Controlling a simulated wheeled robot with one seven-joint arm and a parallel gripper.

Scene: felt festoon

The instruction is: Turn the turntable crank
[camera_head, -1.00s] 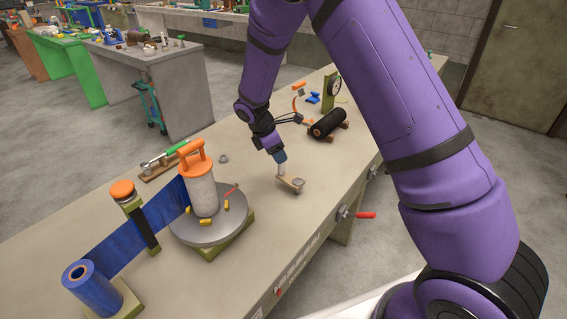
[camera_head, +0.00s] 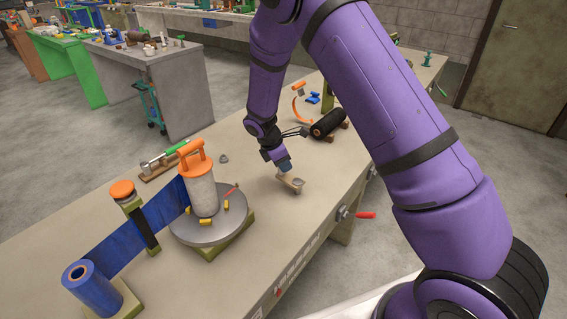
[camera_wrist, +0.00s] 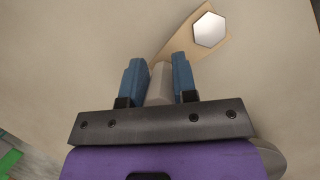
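In the wrist view, the crank arm (camera_wrist: 180,42) runs up to the hub (camera_wrist: 209,30). My gripper (camera_head: 285,168) points down at the crank's left end. In the wrist view, its blue fingers (camera_wrist: 160,78) stand on both sides of the pale upright handle (camera_wrist: 160,88). The handle nearly fills the gap; I cannot tell whether both fingers press on it. The grey round turntable (camera_head: 184,233) carries a wrapped pale cylinder (camera_head: 203,197).
A blue roll (camera_head: 92,289) with a blue strip and an orange-topped post (camera_head: 122,190) stand left of the turntable. A black roller (camera_head: 328,123) lies behind my gripper. A red-handled crank (camera_head: 365,215) sticks out of the bench front. Bare bench surrounds the tan crank.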

